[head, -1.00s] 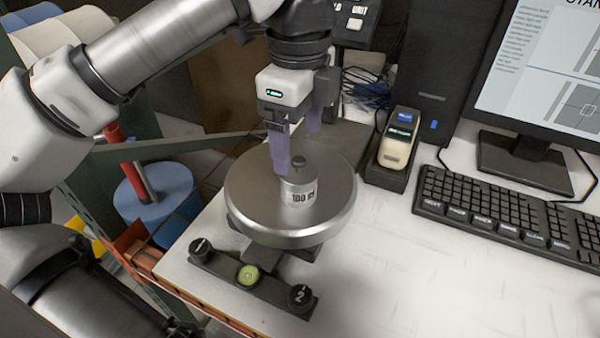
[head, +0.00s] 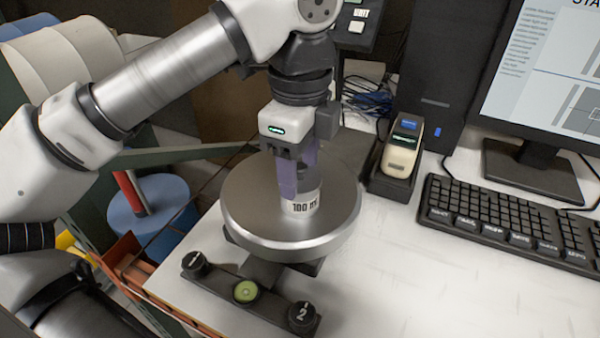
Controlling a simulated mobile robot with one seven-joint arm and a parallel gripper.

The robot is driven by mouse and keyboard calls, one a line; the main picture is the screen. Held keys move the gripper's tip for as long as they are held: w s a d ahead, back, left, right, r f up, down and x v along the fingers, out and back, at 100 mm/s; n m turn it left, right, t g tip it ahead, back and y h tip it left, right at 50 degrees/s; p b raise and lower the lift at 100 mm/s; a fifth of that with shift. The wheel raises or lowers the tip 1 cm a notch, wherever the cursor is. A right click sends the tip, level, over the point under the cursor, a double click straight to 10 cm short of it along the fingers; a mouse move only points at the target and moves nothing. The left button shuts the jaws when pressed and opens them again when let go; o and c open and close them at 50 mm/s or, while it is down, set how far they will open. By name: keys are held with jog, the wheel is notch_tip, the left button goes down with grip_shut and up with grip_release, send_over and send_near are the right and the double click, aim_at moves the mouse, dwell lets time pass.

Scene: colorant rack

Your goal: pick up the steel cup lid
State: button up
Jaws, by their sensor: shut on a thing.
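A small steel cup (head: 304,205) with a "100 ml" label stands upright on the round steel pan of a balance (head: 250,222). My gripper (head: 299,184) points down over the cup, with its purple fingers at the cup's top. The gripper is shut on the steel cup lid. The lid and its dark knob are hidden behind the near finger. I cannot tell whether the lid is lifted off the rim.
A handheld device in a dark cradle (head: 397,165) stands right of the pan. A keyboard (head: 510,220) and monitor are farther right. A levelling foot bar with a green bubble level (head: 246,291) sits in front. The white bench is clear at front right.

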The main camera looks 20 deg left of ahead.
aim_at(300, 166)
notch_tip(300, 166, up, 10)
jog(key=p, duration=0.6)
